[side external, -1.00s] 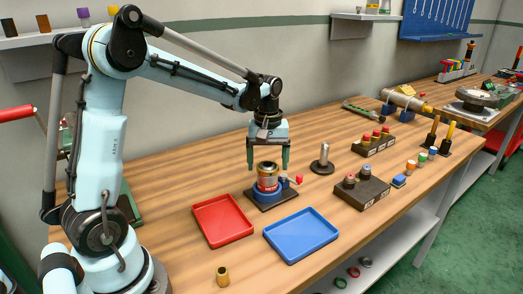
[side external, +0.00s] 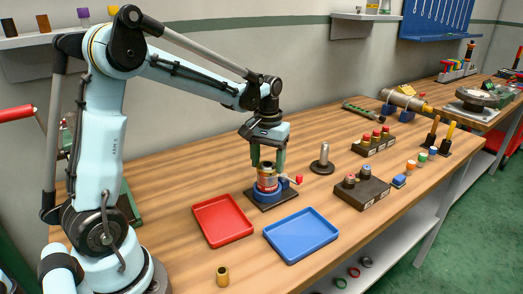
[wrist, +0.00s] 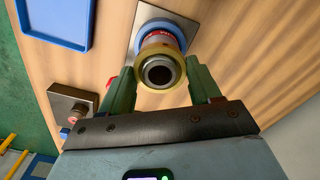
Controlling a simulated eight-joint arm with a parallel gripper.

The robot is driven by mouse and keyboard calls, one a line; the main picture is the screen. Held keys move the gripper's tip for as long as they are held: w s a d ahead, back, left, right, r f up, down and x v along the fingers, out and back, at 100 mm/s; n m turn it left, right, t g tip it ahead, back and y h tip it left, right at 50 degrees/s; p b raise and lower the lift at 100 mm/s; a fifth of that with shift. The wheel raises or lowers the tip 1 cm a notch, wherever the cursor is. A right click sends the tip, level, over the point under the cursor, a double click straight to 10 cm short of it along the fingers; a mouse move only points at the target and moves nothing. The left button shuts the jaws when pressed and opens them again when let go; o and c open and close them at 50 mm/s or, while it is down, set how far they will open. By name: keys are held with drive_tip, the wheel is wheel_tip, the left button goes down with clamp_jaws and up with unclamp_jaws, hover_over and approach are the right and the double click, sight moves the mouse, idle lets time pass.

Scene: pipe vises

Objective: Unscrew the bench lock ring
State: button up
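A cylindrical assembly with a red band and a pale yellowish ring (wrist: 141,60) at its top stands upright in a blue vise (side external: 263,195) on a dark base plate. The wrist view looks down onto the ring and a dark round hole inside a grey rim. My gripper (side external: 268,170) is over the assembly, with its green fingers on either side of the upper part. In the wrist view, my gripper (wrist: 161,80) has a fingertip close to each side of the ring. I cannot tell whether they touch it.
A red tray (side external: 222,220) and a blue tray (side external: 300,236) lie in front of the vise. A metal post (side external: 322,160) and a dark block (side external: 361,190) with two fittings stand to the right. A small brass cylinder (side external: 222,276) stands near the front edge.

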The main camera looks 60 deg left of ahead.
drive_tip(key=c, duration=0.4)
drive_tip(key=n, duration=1.4)
drive_tip(key=shift+n, duration=0.3)
drive_tip(key=shift+n, duration=0.5)
drive_tip(key=n, duration=0.6)
drive_tip(key=shift+r, duration=0.1)
drive_tip(key=n, duration=0.7)
